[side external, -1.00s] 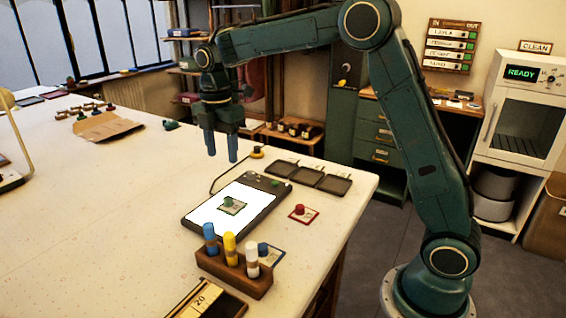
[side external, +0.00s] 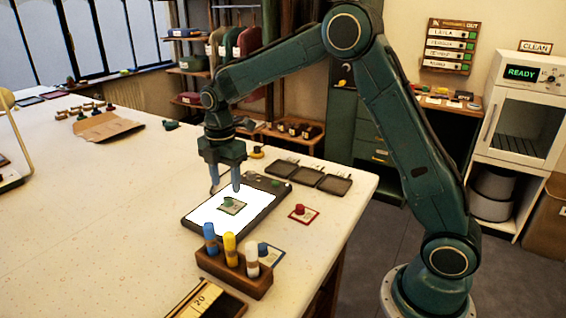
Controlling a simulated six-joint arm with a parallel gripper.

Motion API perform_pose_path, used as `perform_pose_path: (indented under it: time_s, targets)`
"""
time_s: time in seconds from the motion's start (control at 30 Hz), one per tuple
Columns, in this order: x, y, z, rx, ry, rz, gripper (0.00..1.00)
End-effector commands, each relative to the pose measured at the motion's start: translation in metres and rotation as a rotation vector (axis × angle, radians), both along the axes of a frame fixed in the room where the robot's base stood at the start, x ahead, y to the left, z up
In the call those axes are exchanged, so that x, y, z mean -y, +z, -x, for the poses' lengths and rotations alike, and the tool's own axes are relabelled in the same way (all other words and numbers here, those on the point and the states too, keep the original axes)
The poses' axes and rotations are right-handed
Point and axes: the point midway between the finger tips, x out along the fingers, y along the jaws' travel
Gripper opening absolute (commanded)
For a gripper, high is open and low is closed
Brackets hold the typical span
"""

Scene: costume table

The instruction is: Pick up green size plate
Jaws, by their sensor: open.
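My gripper (side external: 225,190) points down just above the far part of the lit panel, a little behind the green plate. Its two blue-grey fingers are apart with nothing between them. I cannot tell exactly how high the fingertips are above the panel.
A wooden rack (side external: 236,274) with several colored markers stands in front of the light box. A red-knobbed plate (side external: 302,213) lies to the right, a blue-knobbed plate (side external: 267,254) behind the rack. Dark trays (side external: 334,184) sit beyond. The table's left part (side external: 90,210) is mostly clear.

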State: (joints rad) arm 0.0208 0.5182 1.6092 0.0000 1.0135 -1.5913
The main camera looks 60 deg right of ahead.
Motion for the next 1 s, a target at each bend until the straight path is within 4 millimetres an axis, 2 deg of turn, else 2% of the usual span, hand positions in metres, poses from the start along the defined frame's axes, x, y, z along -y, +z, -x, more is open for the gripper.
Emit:
perform_pose_path:
  time_s: [0.2,0.37,0.93,1.0]
  targets:
    - [0.000,-0.026,0.002,-0.004,0.000,0.000,0.49]
    - [0.000,-0.040,0.001,-0.002,0.000,0.000,0.49]
    - [0.000,-0.042,0.001,0.000,0.000,0.000,0.49]
    - [0.000,-0.042,0.001,0.000,0.000,0.000,0.35]
